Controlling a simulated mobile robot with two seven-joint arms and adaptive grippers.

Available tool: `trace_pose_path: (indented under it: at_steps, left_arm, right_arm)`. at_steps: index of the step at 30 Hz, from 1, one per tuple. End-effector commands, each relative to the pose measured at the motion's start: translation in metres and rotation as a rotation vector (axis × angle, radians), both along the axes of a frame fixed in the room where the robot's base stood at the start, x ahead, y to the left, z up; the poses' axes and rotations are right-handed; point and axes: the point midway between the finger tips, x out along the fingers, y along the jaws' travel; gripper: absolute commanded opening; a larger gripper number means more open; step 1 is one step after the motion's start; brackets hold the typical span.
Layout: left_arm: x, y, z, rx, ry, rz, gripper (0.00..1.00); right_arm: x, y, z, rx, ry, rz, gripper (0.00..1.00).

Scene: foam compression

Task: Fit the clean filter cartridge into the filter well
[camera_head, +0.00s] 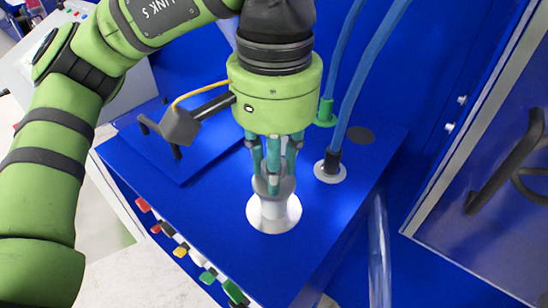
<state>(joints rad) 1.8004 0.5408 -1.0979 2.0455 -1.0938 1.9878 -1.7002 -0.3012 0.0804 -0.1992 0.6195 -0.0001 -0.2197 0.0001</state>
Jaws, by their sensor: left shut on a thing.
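My left gripper (273,165) comes down from above, pointing at the blue work surface. Its teal fingers are shut on the grey top of the filter cartridge (273,186). Directly below the grey part is a white round piece with a wide ring (286,214) at the surface, which looks like the filter well. The cartridge looks upright and in line with the ring. I cannot tell how deep its lower end sits, or where white cartridge and white well meet. My right gripper is not in view.
Two blue hoses rise behind the gripper, from a green fitting (326,112) and a white-ringed fitting (330,172). A dark round spot (361,135) lies farther back. Several coloured buttons (180,252) line the front edge. A door with a black handle (508,160) stands at right.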

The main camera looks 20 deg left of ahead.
Motion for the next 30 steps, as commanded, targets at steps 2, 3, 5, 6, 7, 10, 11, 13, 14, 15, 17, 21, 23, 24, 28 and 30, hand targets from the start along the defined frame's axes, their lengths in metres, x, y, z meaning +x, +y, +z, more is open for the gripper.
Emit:
trace_pose_path:
  at_steps: [2,3,5,6,7,10,11,13,14,15,17,21,23,24,28,30]
  left_arm:
    - [0.0,0.0,-0.004,0.0,0.0,0.0,0.0]
    - [0.0,0.0,-0.005,0.0,0.0,0.0,0.0]
    - [0.0,0.0,-0.007,0.0,0.0,0.0,0.0]
    - [0.0,0.0,-0.008,0.0,0.0,0.0,0.0]
    - [0.0,0.0,-0.009,0.0,0.0,0.0,0.0]
    - [0.0,0.0,-0.012,0.0,0.0,0.0,0.0]
    - [0.0,0.0,-0.013,0.0,0.0,0.0,0.0]
    - [0.0,0.0,-0.015,0.0,0.0,0.0,0.0]
    - [0.0,0.0,-0.016,0.0,0.0,0.0,0.0]
    - [0.0,0.0,-0.017,0.0,0.0,0.0,0.0]
    - [0.0,0.0,-0.019,0.0,0.0,0.0,0.0]
    - [0.0,0.0,-0.023,-0.001,0.0,0.0,0.0]
    - [0.0,0.0,-0.025,-0.001,0.0,0.0,0.0]
    - [0.0,0.0,-0.026,-0.001,0.0,0.0,0.0]
    - [0.0,0.0,-0.03,-0.001,0.0,0.0,0.0]
    - [0.0,0.0,-0.032,-0.001,0.0,-0.001,0.0]
  right_arm:
    - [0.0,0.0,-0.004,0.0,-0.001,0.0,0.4]
    - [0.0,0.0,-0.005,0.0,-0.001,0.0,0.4]
    - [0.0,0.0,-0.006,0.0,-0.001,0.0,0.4]
    - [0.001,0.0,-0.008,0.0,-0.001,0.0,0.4]
    - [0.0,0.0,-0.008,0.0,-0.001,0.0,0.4]
    - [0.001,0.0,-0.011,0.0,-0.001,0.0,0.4]
    - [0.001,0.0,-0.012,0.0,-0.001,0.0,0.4]
    - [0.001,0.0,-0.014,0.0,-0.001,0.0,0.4]
    - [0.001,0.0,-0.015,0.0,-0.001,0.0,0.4]
    - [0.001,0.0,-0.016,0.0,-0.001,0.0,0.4]
    - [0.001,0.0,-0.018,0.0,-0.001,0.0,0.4]
    - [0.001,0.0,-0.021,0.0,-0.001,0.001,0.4]
    - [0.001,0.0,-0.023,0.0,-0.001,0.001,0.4]
    - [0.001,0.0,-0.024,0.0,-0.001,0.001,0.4]
    - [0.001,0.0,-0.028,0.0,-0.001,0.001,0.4]
    - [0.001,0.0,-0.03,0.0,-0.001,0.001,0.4]
